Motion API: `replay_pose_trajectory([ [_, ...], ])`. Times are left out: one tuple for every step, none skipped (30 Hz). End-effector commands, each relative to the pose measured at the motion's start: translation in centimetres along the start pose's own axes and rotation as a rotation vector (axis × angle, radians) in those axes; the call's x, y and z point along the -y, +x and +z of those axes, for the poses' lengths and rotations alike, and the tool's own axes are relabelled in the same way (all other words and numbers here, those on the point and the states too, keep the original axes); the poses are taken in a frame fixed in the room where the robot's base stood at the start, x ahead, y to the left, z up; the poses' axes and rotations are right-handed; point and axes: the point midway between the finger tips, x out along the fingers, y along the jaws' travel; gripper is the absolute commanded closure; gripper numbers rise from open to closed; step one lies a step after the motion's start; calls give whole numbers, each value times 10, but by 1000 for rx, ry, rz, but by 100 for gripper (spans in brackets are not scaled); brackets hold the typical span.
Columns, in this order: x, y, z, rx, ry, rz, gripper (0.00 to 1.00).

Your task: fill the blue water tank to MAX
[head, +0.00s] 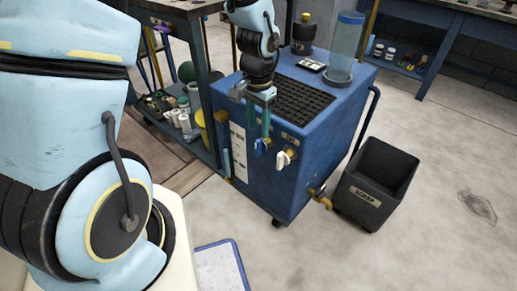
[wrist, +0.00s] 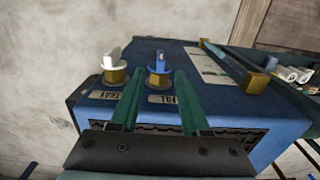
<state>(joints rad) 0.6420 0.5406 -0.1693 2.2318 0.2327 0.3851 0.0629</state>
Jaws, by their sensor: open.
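A blue wheeled cabinet (head: 245,180) has a black ribbed top and a tall clear blue-tinted cylinder (head: 343,55) standing on it; I cannot make out a MAX mark. Its front face has a blue-handled valve (head: 262,146) and a white-handled valve (head: 284,158). My gripper (head: 265,132) is at the front face by the blue handle. In the wrist view my open gripper (wrist: 160,76) has its green fingers on either side of the blue-handled valve (wrist: 158,62), with nothing gripped. The white-handled valve (wrist: 113,62) is to the left, outside the fingers.
A black bin (head: 372,190) marked SCRAP stands right of the cabinet, near a low brass tap (head: 323,201). A dark container (head: 304,36) and a small white-topped panel (head: 312,64) are on top. A shelf with bottles (head: 180,112) is at left. Floor to the right is clear.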

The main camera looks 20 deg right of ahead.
Motion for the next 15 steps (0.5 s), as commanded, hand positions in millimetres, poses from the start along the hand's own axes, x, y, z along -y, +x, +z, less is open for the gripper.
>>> replay_pose_trajectory([
  [0, 14, 1, 4, 0, 1, 54],
  [0, 20, 1, 5, -1, 1, 54],
  [0, 27, 1, 4, -1, 1, 54],
  [-1, 33, 1, 4, 0, 1, 54],
  [-1, 38, 1, 4, 0, 1, 54],
  [0, 44, 1, 3, 0, 1, 54],
  [0, 49, 1, 4, 0, 0, 54],
  [0, 53, 1, 4, -1, 0, 54],
  [0, 58, 1, 2, -1, 0, 54],
  [0, 61, 1, 2, -1, 0, 54],
  [0, 64, 1, 2, -1, 0, 54],
  [0, 67, 1, 2, -2, 0, 54],
  [0, 68, 1, 2, -2, 0, 54],
  [0, 70, 1, 1, -2, 0, 54],
  [0, 71, 0, 0, -2, 0, 54],
])
